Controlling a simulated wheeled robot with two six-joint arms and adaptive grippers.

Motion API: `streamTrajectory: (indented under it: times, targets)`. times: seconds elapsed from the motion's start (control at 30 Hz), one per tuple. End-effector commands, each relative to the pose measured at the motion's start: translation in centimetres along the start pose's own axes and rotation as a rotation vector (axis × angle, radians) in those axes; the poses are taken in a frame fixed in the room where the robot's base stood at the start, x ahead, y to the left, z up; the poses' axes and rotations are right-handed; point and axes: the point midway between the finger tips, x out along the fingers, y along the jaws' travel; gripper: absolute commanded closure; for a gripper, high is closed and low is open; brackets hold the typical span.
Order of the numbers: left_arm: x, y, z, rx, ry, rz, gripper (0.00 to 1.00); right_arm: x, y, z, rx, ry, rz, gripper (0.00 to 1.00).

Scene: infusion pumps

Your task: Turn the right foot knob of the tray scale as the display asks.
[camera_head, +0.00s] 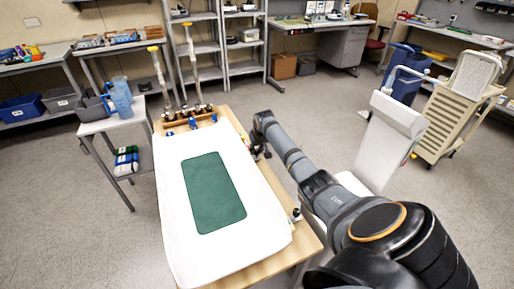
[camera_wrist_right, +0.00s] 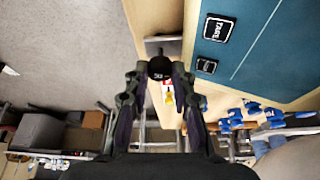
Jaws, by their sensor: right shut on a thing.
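The tray scale has a white tray (camera_head: 173,222) with a green mat (camera_head: 213,190) on it, on a wooden table. My right gripper (camera_head: 261,150) reaches the right side of the tray; its fingertips are small and partly hidden there. In the right wrist view, my right gripper (camera_wrist_right: 160,76) has its two fingers closed around a dark round knob (camera_wrist_right: 159,67) beside the scale's edge. A blue panel (camera_wrist_right: 275,50) with a black label (camera_wrist_right: 218,28) reading TARE shows there. I cannot read any display request. My left gripper is not in view.
A wooden rack (camera_head: 187,121) with upright poles and blue clips stands at the table's far end. A small side table (camera_head: 112,122) with blue jugs is at left. A white chair-like stand (camera_head: 388,145) and a beige cart (camera_head: 455,115) are at right. Open floor surrounds the table.

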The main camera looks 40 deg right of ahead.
Motion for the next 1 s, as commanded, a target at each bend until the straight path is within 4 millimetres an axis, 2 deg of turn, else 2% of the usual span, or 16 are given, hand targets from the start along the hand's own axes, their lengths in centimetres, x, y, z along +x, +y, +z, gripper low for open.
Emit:
streamTrajectory:
  times: [0.03, 0.1, 0.33, 0.7, 1.0]
  targets:
    - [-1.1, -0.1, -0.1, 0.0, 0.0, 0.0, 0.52, -0.5, -0.2, -0.2, 0.027, -0.002, 0.009, 1.0]
    - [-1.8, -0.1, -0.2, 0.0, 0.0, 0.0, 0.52, -0.6, -0.2, -0.2, 0.076, -0.003, 0.03, 1.0]
    - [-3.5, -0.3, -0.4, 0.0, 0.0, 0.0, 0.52, -0.4, -0.3, -0.2, 0.259, -0.002, 0.105, 1.0]
    - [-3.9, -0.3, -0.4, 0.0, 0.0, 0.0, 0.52, 0.0, -0.4, -0.1, 0.505, 0.0, 0.208, 1.0]
    - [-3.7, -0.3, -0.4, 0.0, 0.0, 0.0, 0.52, 0.0, -0.4, -0.2, 0.607, 0.001, 0.251, 1.0]
